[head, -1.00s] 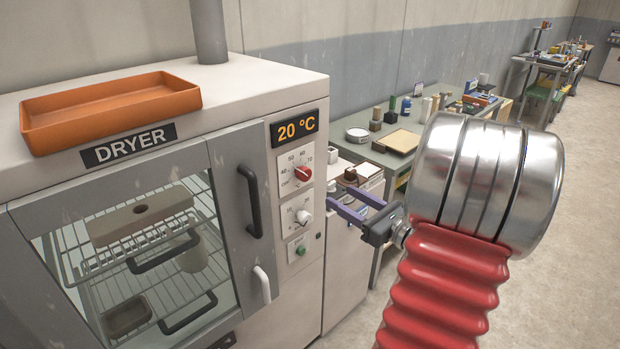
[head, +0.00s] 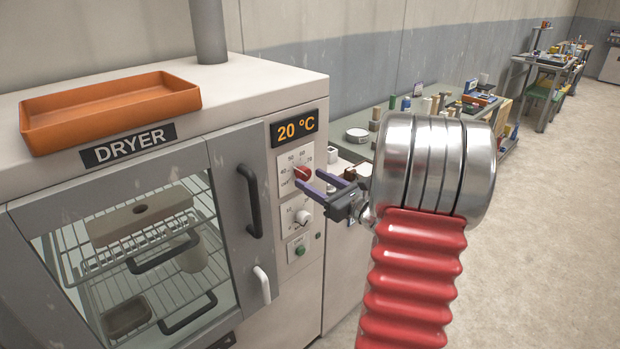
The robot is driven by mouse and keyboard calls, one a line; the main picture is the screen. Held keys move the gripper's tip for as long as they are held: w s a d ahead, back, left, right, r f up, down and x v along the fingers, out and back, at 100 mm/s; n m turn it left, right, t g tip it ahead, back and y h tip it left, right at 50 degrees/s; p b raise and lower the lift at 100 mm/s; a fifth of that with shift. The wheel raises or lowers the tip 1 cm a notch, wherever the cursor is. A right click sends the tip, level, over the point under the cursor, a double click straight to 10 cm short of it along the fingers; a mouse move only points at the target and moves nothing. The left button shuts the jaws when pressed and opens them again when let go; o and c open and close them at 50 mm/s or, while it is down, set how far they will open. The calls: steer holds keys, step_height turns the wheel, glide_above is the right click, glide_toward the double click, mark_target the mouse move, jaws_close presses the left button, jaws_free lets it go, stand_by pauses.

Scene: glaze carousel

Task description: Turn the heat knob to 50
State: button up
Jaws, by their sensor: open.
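The heat knob (head: 302,173) is the red knob on the upper dial of the dryer's control panel. The dial is marked OFF, 40, 50, 60 and 70. The pointer direction is too small to tell surely. The display (head: 295,127) above it reads 20 °C. My gripper (head: 314,183) is open, its two purple fingers pointing left at the panel just below and right of the red knob. It holds nothing. I cannot tell whether a fingertip touches the panel. The fingers partly cover the space between the two dials.
A white lower knob (head: 303,216) and a green button (head: 300,250) sit below the heat knob. The black door handle (head: 249,201) stands out to the left. An orange tray (head: 110,108) lies on the dryer (head: 240,75). A cluttered bench (head: 360,122) stands behind my arm.

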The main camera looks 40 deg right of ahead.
steer(key=shift+w, duration=1.25)
steer(key=shift+c, duration=0.4)
steer(key=c, duration=1)
steer(key=shift+o, duration=0.2)
steer(key=shift+m, duration=1.7)
